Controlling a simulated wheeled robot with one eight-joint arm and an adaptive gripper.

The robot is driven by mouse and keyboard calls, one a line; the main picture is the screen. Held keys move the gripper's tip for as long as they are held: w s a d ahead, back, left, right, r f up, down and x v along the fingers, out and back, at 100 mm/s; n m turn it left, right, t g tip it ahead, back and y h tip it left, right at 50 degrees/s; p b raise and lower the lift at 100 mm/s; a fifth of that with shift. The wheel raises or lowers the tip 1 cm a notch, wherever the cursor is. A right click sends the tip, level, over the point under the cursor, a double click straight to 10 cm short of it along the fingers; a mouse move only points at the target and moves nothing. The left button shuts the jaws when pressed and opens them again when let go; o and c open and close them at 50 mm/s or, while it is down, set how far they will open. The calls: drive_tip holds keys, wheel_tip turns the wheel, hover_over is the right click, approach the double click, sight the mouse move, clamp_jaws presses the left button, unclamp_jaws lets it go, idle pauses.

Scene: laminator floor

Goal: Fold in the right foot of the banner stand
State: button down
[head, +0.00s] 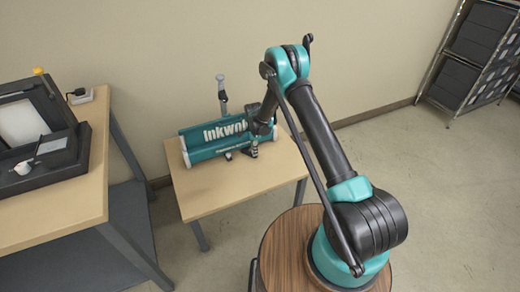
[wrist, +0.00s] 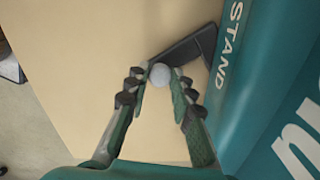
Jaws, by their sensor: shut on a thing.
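The teal banner stand (head: 205,148) with white lettering lies across a small wooden table. Its teal side with the word STAND shows at the right of the wrist view (wrist: 232,90). A dark flat foot (wrist: 195,48) sticks out from that side over the tabletop, at an angle to it. A pale round knob (wrist: 160,75) is at the foot's outer end. My gripper (wrist: 160,82) is shut on the knob, one finger on each side. In the head view my gripper (head: 252,150) is at the stand's front right, and the foot there is hidden or too small to make out.
The small table (head: 235,188) has bare wood in front of the stand. A grey-topped post (head: 220,88) rises behind the stand. A larger workbench (head: 70,200) with a dark machine (head: 60,145) is at the left. A shelf rack (head: 475,50) stands far right.

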drive_tip(key=shift+s+a+m, duration=0.1)
drive_tip(key=shift+a+m, duration=0.95)
drive_tip(key=shift+m, duration=0.05)
drive_tip(key=shift+a, duration=0.1)
drive_tip(key=c, duration=1.3)
unclamp_jaws()
wheel_tip(320, 180, up, 12)
drive_tip(key=shift+c, duration=0.2)
